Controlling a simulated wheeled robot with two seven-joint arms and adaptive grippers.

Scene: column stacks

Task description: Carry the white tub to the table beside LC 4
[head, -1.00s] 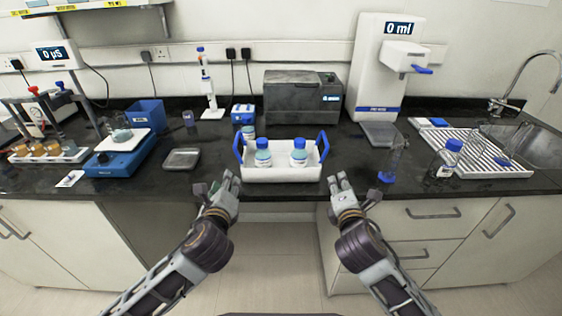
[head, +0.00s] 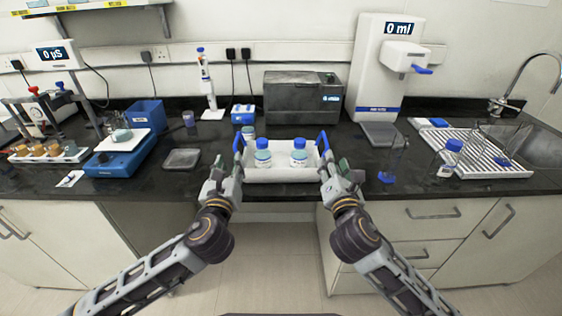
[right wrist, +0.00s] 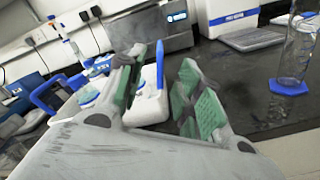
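The white tub (head: 281,175) stands on the black bench near its front edge, with a blue handle at each end. Two blue-capped bottles (head: 263,155) stand in it. My left gripper (head: 227,168) is open and empty at the tub's left end, just in front of the left handle (head: 239,148). My right gripper (head: 335,170) is open at the right end, close to the right handle (head: 322,143). In the right wrist view the right handle (right wrist: 160,66) shows between the green-padded fingers (right wrist: 168,85), not gripped. No table or LC 4 label is seen.
A glass cylinder with a blue base (head: 388,177) and a bottle (head: 449,158) stand to the right. A shallow dish (head: 182,158) and a blue balance (head: 121,158) are at the left.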

